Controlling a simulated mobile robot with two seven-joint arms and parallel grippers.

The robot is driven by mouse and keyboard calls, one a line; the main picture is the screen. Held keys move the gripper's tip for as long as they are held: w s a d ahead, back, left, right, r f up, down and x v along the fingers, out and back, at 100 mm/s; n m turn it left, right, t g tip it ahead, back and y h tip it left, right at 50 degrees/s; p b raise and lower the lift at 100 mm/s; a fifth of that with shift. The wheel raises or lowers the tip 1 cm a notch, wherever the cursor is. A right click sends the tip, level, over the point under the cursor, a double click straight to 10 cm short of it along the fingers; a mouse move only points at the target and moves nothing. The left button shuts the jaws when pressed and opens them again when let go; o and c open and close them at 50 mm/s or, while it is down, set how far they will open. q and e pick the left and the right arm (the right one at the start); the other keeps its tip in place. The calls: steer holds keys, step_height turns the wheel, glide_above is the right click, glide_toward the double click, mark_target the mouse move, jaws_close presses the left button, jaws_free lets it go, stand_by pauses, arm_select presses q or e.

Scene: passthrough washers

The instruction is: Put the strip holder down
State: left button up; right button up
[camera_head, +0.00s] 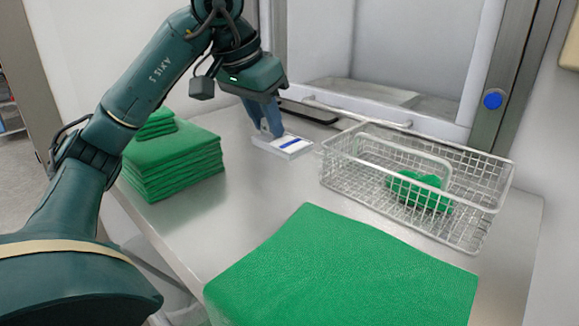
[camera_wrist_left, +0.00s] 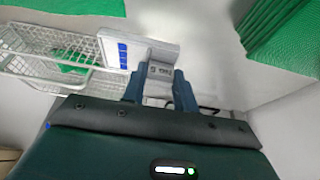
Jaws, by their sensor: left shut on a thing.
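The strip holder (camera_head: 287,146) is a small white box with blue marks at the back of the steel table, left of the wire basket. It also shows in the left wrist view (camera_wrist_left: 146,50), between and beyond my fingertips. My left gripper (camera_head: 268,131) reaches down to its near left end and is shut on it; the fingers also show in the left wrist view (camera_wrist_left: 160,86). The holder looks level and low at the table, but I cannot tell whether it touches the surface. My right gripper is not in view.
A wire basket (camera_head: 345,172) with green cloth (camera_head: 418,190) inside stands right of the holder. A stack of green cloths (camera_head: 173,163) stands on the left. A large green cloth (camera_head: 340,270) covers the front. Bare steel table (camera_head: 255,200) lies between them. A washer opening is behind.

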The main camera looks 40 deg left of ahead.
mark_target(261, 140)
arm_select(q)
steer(key=f+b, duration=0.1)
steer(key=f, duration=0.4)
steer(key=shift+s+f, duration=0.15)
steer(key=shift+s, duration=0.05)
steer(key=shift+w+f+b, duration=0.1)
steer(key=shift+f+b, duration=0.5)
steer(key=shift+f, duration=1.65)
steer(key=shift+f, duration=0.3)
steer(key=o, duration=1.1)
